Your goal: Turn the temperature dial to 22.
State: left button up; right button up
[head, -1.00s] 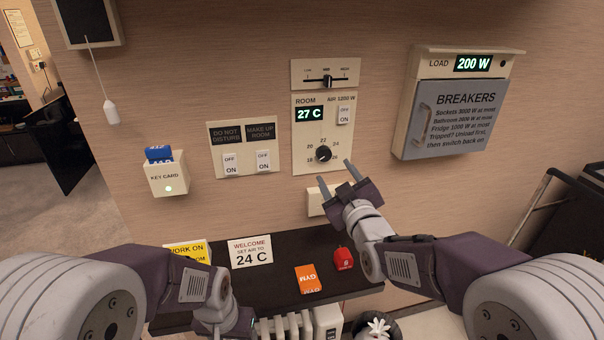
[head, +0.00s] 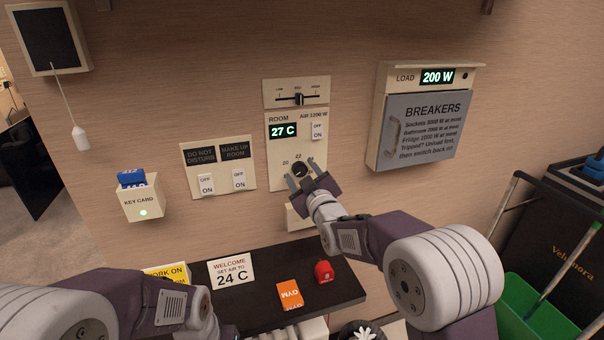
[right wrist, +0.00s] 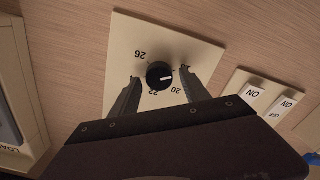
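The temperature dial (head: 299,170) is a round black knob on the cream room panel (head: 283,152), whose display reads 27 C. In the right wrist view the dial (right wrist: 160,75) has a white mark pointing right, past the 20 on the side away from 22. My right gripper (head: 303,175) is open, with one finger on each side of the dial. In the right wrist view the gripper (right wrist: 159,77) shows gaps between its fingers and the knob. The finger hides part of the scale.
Above the dial are a slider (head: 299,98) and an ON/OFF switch (head: 318,131). Light switches (head: 222,180) and a key card holder (head: 142,204) are left; a breaker box (head: 422,125) is right. Below, a dark shelf (head: 250,309) holds a sign reading 24 C (head: 231,271).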

grip_shut()
jog(key=m+b, duration=0.3)
jog(key=m, duration=0.1)
jog(key=shift+d+f, duration=0.1)
jog(key=shift+f, duration=0.05)
jog(key=m+b, duration=0.3)
jog(key=m, duration=0.3)
jog(key=shift+d+m, duration=0.1)
jog(key=shift+m, duration=0.2)
jog(key=m+b, duration=0.2)
jog(key=m, duration=0.4)
jog(key=shift+w+b, duration=0.1)
jog(key=shift+b, duration=0.2)
jog(key=m+b, duration=0.1)
jog(key=m, duration=0.2)
jog(key=shift+d+m, duration=0.1)
jog(key=shift+m, duration=0.3)
jog(key=shift+m+b, duration=0.3)
jog(key=shift+m, duration=1.3)
